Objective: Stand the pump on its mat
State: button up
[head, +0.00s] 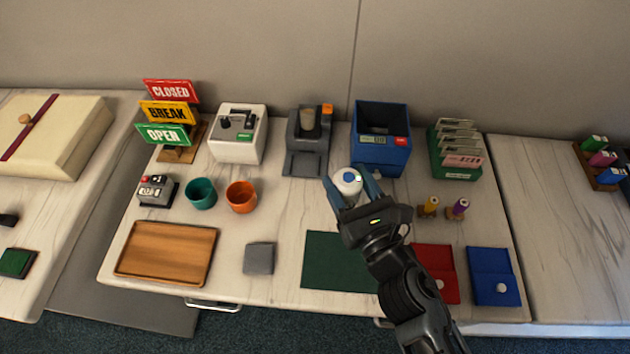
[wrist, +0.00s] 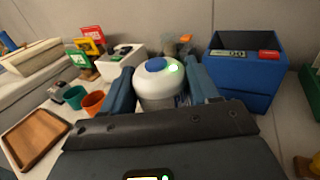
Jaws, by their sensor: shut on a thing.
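My gripper (head: 349,184) is shut on a white rounded thing with a blue top, which looks like the pump (head: 347,180). It holds the pump in front of the blue bin and above the table; the gap below is hidden. In the wrist view, the pump (wrist: 159,88) sits upright between the two blue fingers, its lower part hidden by the gripper. A dark green mat (head: 330,265) lies flat and bare at the table's front, nearer than the gripper. My arm covers its right side.
The blue bin (head: 381,155) and a grey machine (head: 305,160) stand behind. Red (head: 436,262) and blue (head: 492,270) trays lie right of the mat.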

jog(key=w+a+f+b, duration=0.2)
jog(key=f, duration=0.1)
jog(key=w+a+f+b, duration=0.1)
jog(key=a+f+b, duration=0.1)
jog(key=f+b, duration=0.1)
jog(key=w+a+f+b, duration=0.1)
jog(key=w+f+b, duration=0.1)
jog(key=f+b, duration=0.1)
jog(key=shift+w+a, duration=0.35)
jog(key=shift+a, duration=0.05)
jog(key=o, duration=1.3)
jog(key=shift+f, duration=0.1)
jog(key=shift+o, duration=0.2)
